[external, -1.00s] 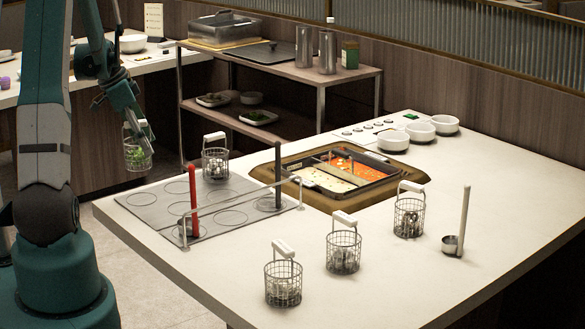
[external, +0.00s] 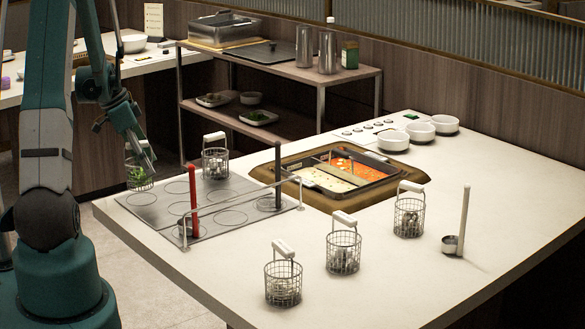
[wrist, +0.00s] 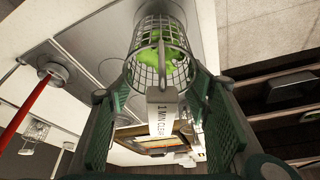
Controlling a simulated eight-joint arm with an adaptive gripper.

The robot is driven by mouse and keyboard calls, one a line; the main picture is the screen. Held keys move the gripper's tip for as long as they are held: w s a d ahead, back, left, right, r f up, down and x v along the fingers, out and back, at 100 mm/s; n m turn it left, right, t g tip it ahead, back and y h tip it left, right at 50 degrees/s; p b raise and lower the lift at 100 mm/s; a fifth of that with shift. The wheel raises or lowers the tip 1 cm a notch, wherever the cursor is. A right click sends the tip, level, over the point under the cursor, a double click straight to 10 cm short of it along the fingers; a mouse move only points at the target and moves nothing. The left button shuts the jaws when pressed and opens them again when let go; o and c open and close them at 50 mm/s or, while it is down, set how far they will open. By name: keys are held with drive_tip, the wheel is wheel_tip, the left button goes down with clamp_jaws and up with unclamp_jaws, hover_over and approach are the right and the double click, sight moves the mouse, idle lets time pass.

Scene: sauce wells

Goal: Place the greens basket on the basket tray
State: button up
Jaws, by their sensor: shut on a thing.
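The greens basket (external: 140,184) is a wire basket with green leaves inside. My gripper (external: 138,153) is shut on its white handle, and the basket hangs at the left corner of the basket tray. The basket tray (external: 150,199) is a flat grey plate with round outlines on the counter. I cannot tell whether the basket touches it. In the wrist view the basket (wrist: 148,72) is beyond my gripper (wrist: 163,105), with its lettered handle between the green finger pads. The tray (wrist: 88,65) lies behind the basket there.
Another wire basket (external: 216,166) stands at the tray's back edge. Sauce wells (external: 340,172) lie beyond. Several tray circles are bare.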

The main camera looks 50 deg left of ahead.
drive_tip(key=shift+f, duration=0.1)
drive_tip(key=shift+f+b, duration=0.35)
drive_tip(key=shift+f, duration=1.45)
drive_tip(key=shift+f, duration=0.1)
drive_tip(key=o, duration=1.1)
drive_tip(key=shift+p+v, duration=1)
drive_tip(key=shift+v, duration=5.1)
drive_tip(key=shift+w+d, duration=0.1)
drive_tip(key=shift+d, duration=0.1)
